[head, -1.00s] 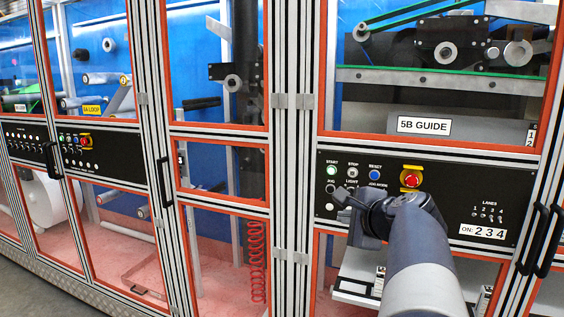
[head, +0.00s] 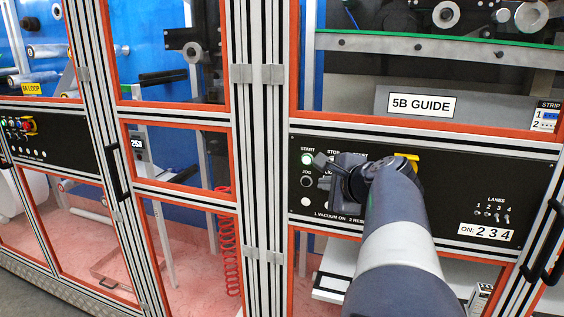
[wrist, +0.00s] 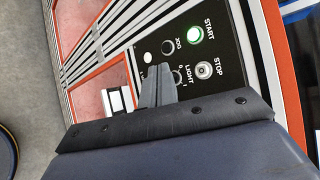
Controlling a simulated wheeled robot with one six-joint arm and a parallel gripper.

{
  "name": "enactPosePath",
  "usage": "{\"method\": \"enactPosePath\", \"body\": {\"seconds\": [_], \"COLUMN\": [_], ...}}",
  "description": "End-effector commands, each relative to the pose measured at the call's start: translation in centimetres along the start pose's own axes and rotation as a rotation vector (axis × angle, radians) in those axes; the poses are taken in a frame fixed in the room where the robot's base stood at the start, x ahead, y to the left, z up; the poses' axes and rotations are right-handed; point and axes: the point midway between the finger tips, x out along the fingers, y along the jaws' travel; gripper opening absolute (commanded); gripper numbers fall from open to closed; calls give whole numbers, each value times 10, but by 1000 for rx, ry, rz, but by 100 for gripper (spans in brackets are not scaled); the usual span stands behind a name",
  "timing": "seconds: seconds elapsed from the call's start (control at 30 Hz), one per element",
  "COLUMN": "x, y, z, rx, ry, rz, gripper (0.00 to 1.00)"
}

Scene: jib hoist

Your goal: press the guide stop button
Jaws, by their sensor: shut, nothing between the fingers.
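The 5B GUIDE panel (head: 455,185) is black. Its stop button is hidden behind my gripper in the head view, where only part of the STOP label shows. In the wrist view the stop button (wrist: 204,69) is a pale round button beside the green start button (wrist: 194,35), which also shows in the head view (head: 307,159). My gripper (wrist: 158,84) is shut and empty, its tips over the panel near the LIGHT switch (wrist: 177,76), to the left of and below the stop button. In the head view my gripper (head: 322,163) covers the stop area. I cannot tell whether the tips touch the panel.
A yellow-backed emergency stop (head: 406,162) is mostly hidden behind my arm. The JOG button (head: 307,182) sits below start. Lane switches (head: 492,217) are at the right of the panel. A black door handle (head: 545,245) stands out at the lower right.

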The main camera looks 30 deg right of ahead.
Motion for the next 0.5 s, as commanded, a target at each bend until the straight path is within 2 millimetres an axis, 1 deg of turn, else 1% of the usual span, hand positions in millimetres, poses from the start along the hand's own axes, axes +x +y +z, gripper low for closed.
{"method": "enactPosePath", "body": {"seconds": [0.13, 0.27, 0.5], "x": [2, 10, 34], "y": [-2, -8, -26], "z": [-2, -7, -24], "rx": [0, 1, 1], "ry": [0, 0, 0], "rz": [1, 1, 1], "gripper": [0, 0, 0]}}
